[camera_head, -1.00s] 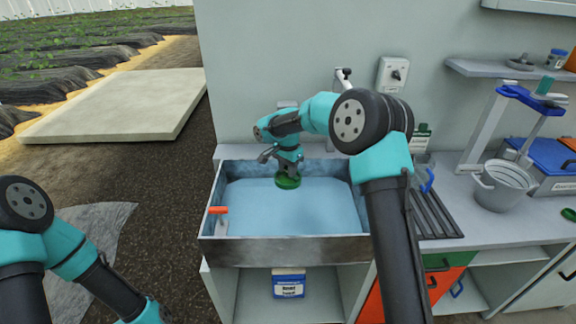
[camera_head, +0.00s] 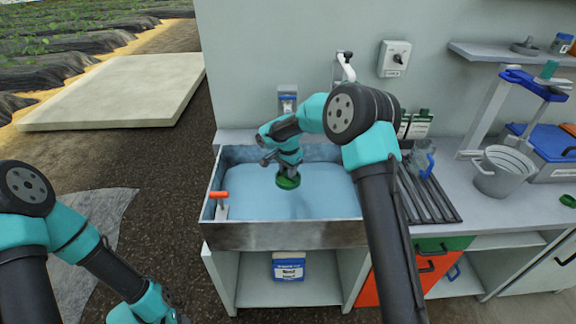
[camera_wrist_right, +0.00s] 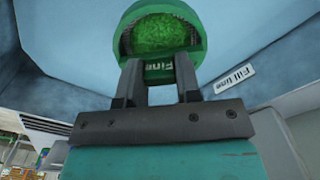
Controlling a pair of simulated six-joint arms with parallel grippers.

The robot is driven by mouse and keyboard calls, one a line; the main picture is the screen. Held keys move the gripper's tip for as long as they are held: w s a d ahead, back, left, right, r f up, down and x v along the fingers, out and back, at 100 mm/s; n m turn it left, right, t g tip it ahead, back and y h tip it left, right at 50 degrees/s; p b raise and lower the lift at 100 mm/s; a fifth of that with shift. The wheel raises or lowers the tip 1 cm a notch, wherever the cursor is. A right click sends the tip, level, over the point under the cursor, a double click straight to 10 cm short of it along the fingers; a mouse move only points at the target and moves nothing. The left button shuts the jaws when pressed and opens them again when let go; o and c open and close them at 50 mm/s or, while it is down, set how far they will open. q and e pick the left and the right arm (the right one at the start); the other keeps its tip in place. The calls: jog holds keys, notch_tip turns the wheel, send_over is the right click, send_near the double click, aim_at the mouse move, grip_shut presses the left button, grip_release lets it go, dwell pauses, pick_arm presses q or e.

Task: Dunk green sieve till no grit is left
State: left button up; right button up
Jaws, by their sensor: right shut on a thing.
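The green sieve (camera_head: 288,180) is at the water in the metal basin (camera_head: 285,233). My right gripper (camera_head: 289,168) is shut on it from above. In the right wrist view the sieve (camera_wrist_right: 160,28) has a round green rim, a mesh and a tab marked "Fine". The two fingers of my right gripper (camera_wrist_right: 160,82) close on that tab. I see no clear grit on the mesh, but the view is too coarse to be sure. My left arm is at the lower left of the head view, and its fingers are out of view.
A red-handled tool (camera_head: 220,205) stands at the basin's left wall. A tap (camera_head: 345,68) rises behind the basin. To the right are a drain rack (camera_head: 432,195) with a clear jug (camera_head: 422,160), and a grey bucket (camera_head: 503,172). A box (camera_head: 289,266) sits below.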

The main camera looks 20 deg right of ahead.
jog(key=shift+f, duration=5.4)
jog(key=shift+r, duration=0.15)
jog(key=shift+r, duration=9.1)
